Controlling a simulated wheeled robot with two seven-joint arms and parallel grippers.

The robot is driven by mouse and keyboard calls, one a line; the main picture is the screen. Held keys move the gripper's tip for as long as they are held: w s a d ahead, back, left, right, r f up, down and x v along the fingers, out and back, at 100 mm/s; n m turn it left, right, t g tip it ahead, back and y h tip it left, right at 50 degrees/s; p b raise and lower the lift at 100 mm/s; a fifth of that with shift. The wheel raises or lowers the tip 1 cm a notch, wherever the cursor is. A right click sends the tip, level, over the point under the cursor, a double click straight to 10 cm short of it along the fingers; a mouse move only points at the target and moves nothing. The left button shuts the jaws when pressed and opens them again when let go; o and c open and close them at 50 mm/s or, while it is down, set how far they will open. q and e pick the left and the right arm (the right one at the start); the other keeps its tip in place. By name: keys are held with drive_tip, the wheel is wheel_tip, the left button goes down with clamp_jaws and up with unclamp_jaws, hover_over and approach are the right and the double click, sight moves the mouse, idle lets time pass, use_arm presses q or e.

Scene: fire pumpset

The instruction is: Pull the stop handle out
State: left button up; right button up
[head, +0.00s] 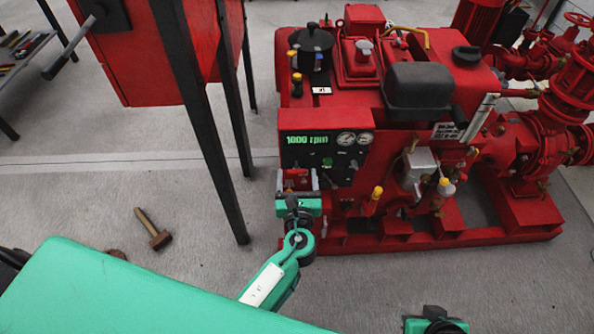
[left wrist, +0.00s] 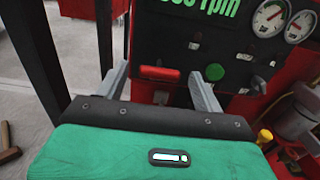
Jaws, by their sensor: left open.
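The red stop handle (left wrist: 158,74) sticks out from the lower part of the black control panel (left wrist: 180,35) in the left wrist view. It lies between the two grey fingers of my left gripper (left wrist: 160,88), which is open. No finger visibly closes on it. In the head view my left gripper (head: 298,181) is directly in front of the panel's lower left, and a red part shows between its fingers. My right gripper (head: 436,323) is only partly visible at the bottom edge; its fingers cannot be made out.
The panel shows a green "1000 rpm" readout (head: 307,140) and two gauges (head: 355,138). The red pumpset (head: 400,235) spreads to the right. A red cabinet (head: 140,65) on black legs stands left of my left gripper. A hammer (head: 154,230) lies on the floor.

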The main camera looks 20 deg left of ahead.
use_arm(q)
drive_tip(key=shift+x, duration=1.3)
use_arm(e)
drive_tip(key=shift+w+a, duration=0.1)
drive_tip(key=shift+a, duration=0.05)
use_arm(q)
drive_tip(key=c, duration=1.3)
drive_tip(key=shift+p+v, duration=0.4)
drive_tip(key=shift+v, duration=0.75)
use_arm(e)
drive_tip(key=shift+s+d+r+g+h, duration=0.15)
drive_tip(key=shift+s+d+g, duration=0.15)
drive_tip(key=shift+s+d, duration=0.15)
drive_tip(key=shift+s+d+r+g+h, duration=0.15)
drive_tip(key=shift+s+d+g, duration=0.2)
drive_tip(key=shift+d, duration=0.15)
use_arm(q)
drive_tip(key=o, duration=1.3)
